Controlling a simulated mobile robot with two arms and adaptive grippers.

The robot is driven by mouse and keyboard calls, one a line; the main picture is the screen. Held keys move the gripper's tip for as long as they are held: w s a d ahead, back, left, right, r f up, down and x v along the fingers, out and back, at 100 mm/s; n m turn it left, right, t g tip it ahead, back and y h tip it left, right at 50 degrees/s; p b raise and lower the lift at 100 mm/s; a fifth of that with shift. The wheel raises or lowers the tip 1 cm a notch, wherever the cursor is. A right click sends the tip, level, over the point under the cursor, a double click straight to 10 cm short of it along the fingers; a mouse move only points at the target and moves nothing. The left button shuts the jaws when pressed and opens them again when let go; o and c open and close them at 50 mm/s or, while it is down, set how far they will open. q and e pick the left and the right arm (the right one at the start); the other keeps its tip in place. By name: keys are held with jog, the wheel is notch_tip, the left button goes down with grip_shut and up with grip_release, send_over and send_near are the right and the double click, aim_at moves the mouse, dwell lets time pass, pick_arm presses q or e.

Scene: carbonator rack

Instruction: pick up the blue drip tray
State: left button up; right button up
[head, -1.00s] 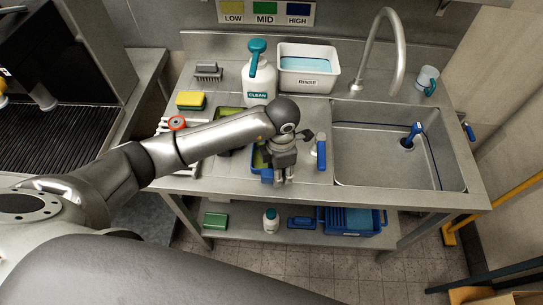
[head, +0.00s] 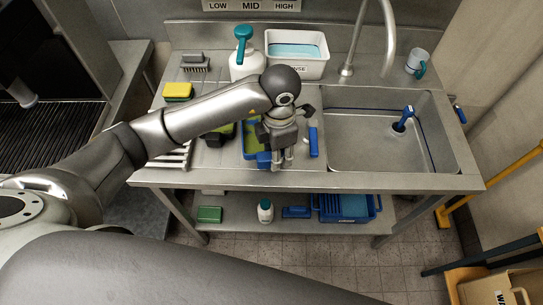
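The blue drip tray (head: 248,150) lies on the steel counter left of the sink, with a yellow-green inside. My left gripper (head: 282,163) is over the counter at the tray's right side and hides part of it. Its two fingers point down with a gap between them, and nothing shows between them. A blue part of the tray shows just left of the fingers; I cannot tell whether they touch it. My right gripper is not in view.
A blue-handled tool (head: 313,140) lies close to the right of my gripper. The sink (head: 380,150) is beyond it. A white bottle (head: 247,65) and a white rinse tub (head: 297,68) stand behind. A blue crate (head: 347,212) is on the lower shelf.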

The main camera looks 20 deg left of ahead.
pick_arm(q)
jog(key=s+d+r+b, duration=0.2)
jog(key=s+d+r, duration=0.4)
jog(key=d, duration=0.4)
jog(key=shift+r+b, duration=0.3)
jog(key=shift+r, duration=0.3)
jog(key=shift+s+a, duration=0.1)
